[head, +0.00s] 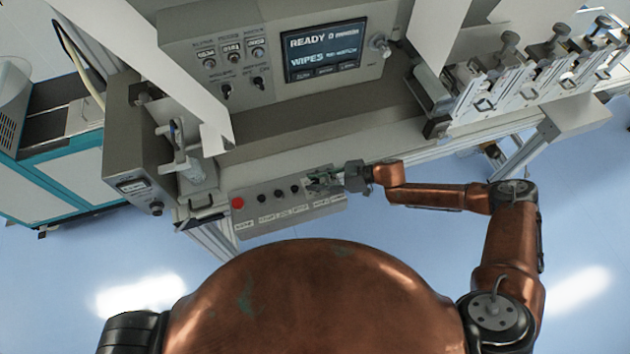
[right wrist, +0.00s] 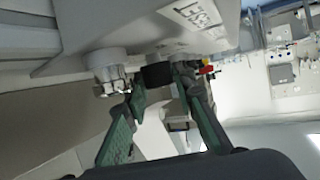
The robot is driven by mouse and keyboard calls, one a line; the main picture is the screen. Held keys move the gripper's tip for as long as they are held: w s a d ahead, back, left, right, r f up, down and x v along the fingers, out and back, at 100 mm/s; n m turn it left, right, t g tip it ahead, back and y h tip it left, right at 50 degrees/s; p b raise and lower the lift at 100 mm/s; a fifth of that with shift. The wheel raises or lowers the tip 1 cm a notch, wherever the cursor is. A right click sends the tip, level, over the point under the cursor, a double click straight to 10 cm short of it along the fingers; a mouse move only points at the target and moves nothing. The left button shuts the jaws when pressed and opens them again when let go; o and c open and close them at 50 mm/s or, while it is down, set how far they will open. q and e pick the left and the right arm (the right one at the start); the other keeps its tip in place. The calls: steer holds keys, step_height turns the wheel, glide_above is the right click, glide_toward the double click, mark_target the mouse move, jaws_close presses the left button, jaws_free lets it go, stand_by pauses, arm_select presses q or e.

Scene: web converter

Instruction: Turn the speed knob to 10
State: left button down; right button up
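A grey control box (head: 300,213) with a sloped front sticks out below the machine in the head view. It carries a red button (head: 238,203) and several black knobs (head: 278,194) in a row; their labels are too small to read. My right gripper (head: 322,182) is at the box's right end and hides the controls there. In the right wrist view, its two green-padded fingers (right wrist: 160,82) stand on either side of a black knob (right wrist: 158,75). The tips look close to the knob, but contact is unclear. I cannot tell whether this is the speed knob. My left gripper is not in view.
Above the box, a panel (head: 180,40) holds small dials, switches and a lit screen (head: 325,50) reading READY and WIPES. A round metal knob (head: 380,43) sits right of the screen. A grey pillar box (head: 135,150) stands at left. Blue floor (head: 400,240) is open below.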

steer(key=o, duration=0.4)
steer(key=shift+c, duration=0.2)
steer(key=shift+d, duration=0.1)
steer(key=v, duration=1.1)
steer(key=shift+d+r, duration=0.25)
steer(key=shift+d, duration=0.1)
steer(key=shift+s, duration=0.1)
